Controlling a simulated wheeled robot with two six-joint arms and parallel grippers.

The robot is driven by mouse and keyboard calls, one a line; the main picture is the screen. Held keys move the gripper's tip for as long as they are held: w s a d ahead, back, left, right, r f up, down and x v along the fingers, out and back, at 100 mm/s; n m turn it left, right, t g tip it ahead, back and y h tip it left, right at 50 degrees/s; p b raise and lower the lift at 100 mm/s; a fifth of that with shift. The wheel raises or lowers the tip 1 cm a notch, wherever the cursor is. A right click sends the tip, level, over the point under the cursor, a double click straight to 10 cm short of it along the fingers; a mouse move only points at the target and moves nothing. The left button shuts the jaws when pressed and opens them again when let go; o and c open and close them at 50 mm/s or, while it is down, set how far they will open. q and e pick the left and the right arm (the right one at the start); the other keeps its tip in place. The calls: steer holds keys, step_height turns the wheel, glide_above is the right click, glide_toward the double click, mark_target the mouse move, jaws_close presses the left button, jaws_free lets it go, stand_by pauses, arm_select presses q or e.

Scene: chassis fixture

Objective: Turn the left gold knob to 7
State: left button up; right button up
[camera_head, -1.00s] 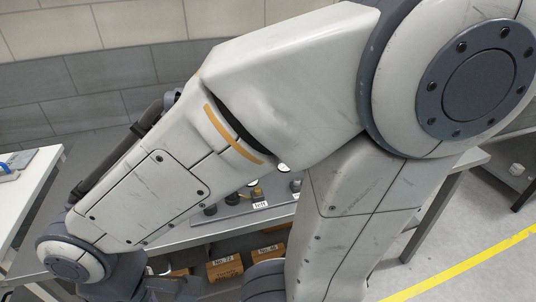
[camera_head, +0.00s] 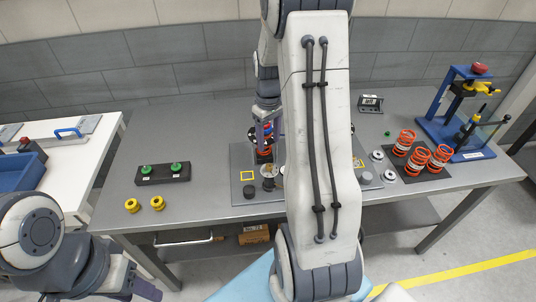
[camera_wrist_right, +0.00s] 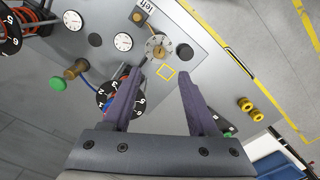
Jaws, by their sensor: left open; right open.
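My right gripper (camera_wrist_right: 160,72) is open and empty in the wrist view, its dark purple fingers spread above the grey fixture plate. In the head view, the right gripper (camera_head: 266,113) is over the plate (camera_head: 240,192), and my arm hides much of the plate. My left gripper (camera_head: 148,289) is at the bottom left, partly cut off, away from the plate. The dial's setting is unreadable.
Two white gauges (camera_wrist_right: 123,41) lie nearby. Yellow rings (camera_head: 132,205) and a green-button box (camera_head: 162,172) are left; orange springs (camera_head: 417,158) and a blue press (camera_head: 440,110) right.

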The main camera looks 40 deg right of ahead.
mark_target(269, 165)
step_height(269, 165, down, 10)
steer(key=shift+d+f+p, duration=0.1)
steer(key=shift+f+p, duration=0.1)
steer(key=shift+p, duration=1.05)
jaws_close()
